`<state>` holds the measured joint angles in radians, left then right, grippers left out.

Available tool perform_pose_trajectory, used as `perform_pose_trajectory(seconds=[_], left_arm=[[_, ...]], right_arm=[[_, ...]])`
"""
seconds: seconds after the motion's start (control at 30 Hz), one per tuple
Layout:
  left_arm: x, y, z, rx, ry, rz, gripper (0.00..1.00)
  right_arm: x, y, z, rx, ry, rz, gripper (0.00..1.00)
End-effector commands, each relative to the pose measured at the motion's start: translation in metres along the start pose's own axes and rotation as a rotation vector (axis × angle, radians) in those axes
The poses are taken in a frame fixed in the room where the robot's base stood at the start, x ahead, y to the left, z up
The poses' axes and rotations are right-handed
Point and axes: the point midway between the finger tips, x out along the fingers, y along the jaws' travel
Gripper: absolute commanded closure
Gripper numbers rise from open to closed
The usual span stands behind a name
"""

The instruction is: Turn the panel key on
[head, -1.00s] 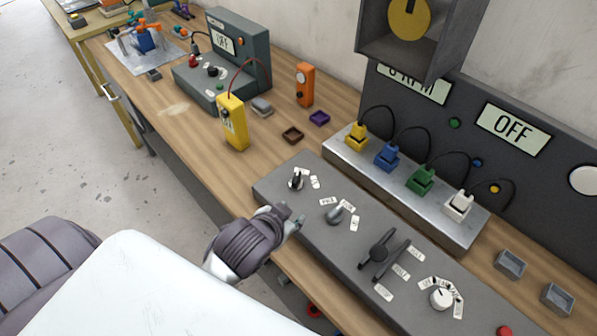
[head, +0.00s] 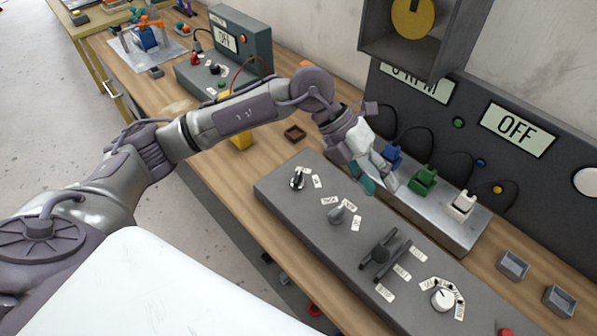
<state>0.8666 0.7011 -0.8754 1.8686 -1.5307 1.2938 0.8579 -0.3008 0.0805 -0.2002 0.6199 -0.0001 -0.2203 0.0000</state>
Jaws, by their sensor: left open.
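The grey control panel (head: 275,192) lies on the bench in front of me. At its far left end is a small dark switch with a silver base (head: 297,181), which looks like the panel key; two small labels, too small to read, sit to its right. My left gripper (head: 375,182) is open, with nothing visible between its fingers. It hangs above the back edge of the panel, to the right of the key and apart from it. The display (head: 518,130) on the back board reads OFF. My right gripper is not in view.
The panel also carries a grey selector (head: 338,214), a black lever (head: 380,252) and a white dial (head: 442,298). Behind it, a metal strip holds blue, green (head: 424,180) and white plugs (head: 461,206). My left arm crosses the bench, hiding part of the yellow meter (head: 240,141).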

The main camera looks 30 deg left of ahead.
Motion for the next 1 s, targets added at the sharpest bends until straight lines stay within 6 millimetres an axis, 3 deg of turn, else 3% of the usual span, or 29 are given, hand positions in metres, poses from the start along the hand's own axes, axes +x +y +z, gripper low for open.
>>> perform_pose_trajectory(seconds=[0.03,0.13,0.23,0.37,0.57,1.0], left_arm=[[-0.021,0.03,0.012,-0.021,-0.018,0.167,0.58],[-0.066,0.082,0.025,-0.098,-0.049,0.45,0.58],[-0.105,0.113,0.031,-0.174,-0.08,0.639,0.58],[-0.131,0.13,0.032,-0.231,-0.101,0.752,0.58],[-0.121,0.145,0.03,-0.24,-0.098,0.769,0.58],[-0.056,0.206,0.03,-0.237,-0.096,0.765,0.58]], right_arm=[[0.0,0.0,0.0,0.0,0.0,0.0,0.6],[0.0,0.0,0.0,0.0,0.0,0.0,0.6],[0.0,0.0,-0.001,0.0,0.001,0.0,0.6],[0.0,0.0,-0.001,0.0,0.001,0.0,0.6],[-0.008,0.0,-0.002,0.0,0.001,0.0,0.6],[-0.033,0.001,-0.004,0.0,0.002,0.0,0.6]])
